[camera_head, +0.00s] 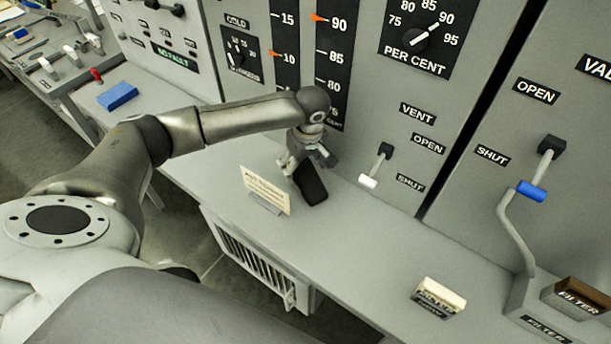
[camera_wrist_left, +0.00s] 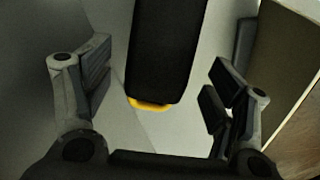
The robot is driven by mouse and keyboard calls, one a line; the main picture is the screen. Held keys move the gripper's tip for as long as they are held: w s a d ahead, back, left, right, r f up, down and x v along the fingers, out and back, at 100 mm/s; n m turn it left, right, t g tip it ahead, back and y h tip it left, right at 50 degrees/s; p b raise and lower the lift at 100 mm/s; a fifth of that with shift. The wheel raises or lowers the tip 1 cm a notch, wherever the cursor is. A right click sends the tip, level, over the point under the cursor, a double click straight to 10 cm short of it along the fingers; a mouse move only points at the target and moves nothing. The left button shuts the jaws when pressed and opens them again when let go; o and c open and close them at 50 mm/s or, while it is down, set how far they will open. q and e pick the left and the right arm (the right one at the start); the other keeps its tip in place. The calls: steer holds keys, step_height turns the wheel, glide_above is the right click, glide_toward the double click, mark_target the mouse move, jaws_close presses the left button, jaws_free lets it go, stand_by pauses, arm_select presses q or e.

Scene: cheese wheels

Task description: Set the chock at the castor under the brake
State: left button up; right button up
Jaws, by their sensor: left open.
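A black block (camera_head: 312,187) with rounded edges, perhaps the chock, is at the grey bench beside a small cream card. In the left wrist view the black block (camera_wrist_left: 167,50) shows a yellow edge at its near end. My left gripper (camera_head: 306,164) is just above the block. Its fingers are spread, one on each side of the block, with gaps visible in the wrist view, so it is open and not holding it. I see no castor and no brake label in these views. My right gripper is out of view.
The cream card (camera_head: 265,189) stands close left of the gripper. The upright panel with gauges and a white-tipped vent lever (camera_head: 375,172) rises behind. A cream filter block (camera_head: 440,294) sits at right; bench between is clear.

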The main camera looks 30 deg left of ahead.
mark_target(305, 169)
arm_select(q)
step_height(305, 169, down, 4)
steer(key=shift+r+p, duration=0.2)
steer(key=shift+p, duration=0.35)
steer(key=shift+w+f, duration=0.1)
steer(key=shift+f, duration=0.35)
steer(key=c, duration=1.5)
steer(key=shift+r, duration=0.1)
steer(key=shift+c, duration=0.2)
steer(key=shift+r, duration=0.1)
